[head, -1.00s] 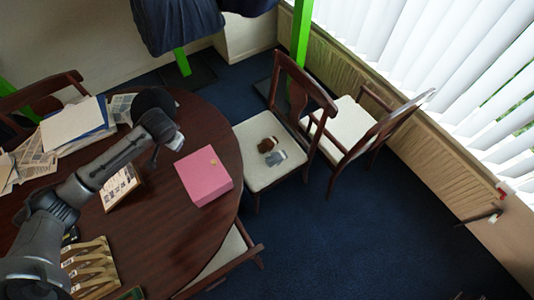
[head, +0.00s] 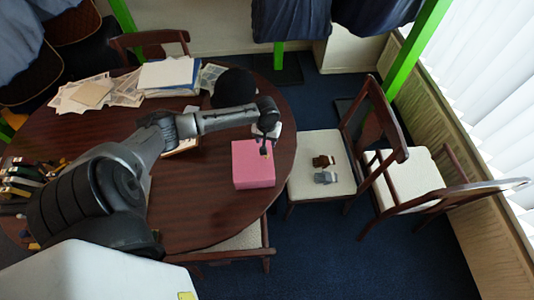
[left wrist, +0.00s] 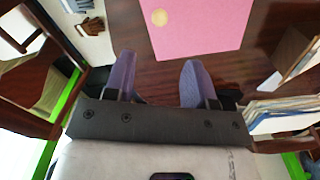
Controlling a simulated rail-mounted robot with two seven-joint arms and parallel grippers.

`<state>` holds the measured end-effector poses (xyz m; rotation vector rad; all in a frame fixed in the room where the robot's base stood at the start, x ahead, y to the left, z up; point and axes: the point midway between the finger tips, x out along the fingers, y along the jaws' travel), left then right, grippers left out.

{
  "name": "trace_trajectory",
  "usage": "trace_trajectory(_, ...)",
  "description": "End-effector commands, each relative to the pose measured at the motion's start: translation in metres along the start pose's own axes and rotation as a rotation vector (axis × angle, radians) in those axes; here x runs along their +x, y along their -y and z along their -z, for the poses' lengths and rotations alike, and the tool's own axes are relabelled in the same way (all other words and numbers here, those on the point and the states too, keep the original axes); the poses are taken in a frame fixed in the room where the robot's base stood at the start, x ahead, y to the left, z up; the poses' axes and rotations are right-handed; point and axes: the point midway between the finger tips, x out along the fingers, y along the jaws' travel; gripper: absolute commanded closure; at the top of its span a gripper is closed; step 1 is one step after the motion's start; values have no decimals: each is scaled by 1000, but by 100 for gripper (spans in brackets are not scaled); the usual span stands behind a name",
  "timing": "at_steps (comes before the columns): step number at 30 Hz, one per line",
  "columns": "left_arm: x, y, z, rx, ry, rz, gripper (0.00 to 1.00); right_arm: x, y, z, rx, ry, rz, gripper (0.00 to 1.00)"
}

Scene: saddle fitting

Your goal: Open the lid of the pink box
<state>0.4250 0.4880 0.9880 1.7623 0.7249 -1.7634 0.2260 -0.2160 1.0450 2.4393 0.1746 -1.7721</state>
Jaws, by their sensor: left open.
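The pink box (head: 253,170) stands near the right edge of the round dark table. The pink box (left wrist: 205,30) lies just beyond the fingertips there. I cannot tell whether the gripper touches the box. My right gripper is out of view.
Papers and a blue folder (head: 168,75) lie at the back of the table. A black round object (head: 234,88) stands behind my arm. A chair (head: 311,146) with a brown and a grey item on its seat stands right of the table. Table in front of the box is clear.

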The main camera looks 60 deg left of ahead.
Motion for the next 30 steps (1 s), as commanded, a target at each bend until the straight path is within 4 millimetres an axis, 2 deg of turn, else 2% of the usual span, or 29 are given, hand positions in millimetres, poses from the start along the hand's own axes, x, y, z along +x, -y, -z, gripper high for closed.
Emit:
trace_trajectory(9, 61, 0, 0, 0, 2, 1, 50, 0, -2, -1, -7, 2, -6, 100)
trace_trajectory(15, 88, 0, 0, 2, 1, 0, 50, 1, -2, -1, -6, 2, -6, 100)
trace_trajectory(21, 103, 0, 0, 2, 0, 1, 50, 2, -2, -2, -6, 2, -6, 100)
trace_trajectory(30, 108, 0, 0, 4, -1, 1, 50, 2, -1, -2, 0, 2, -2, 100)
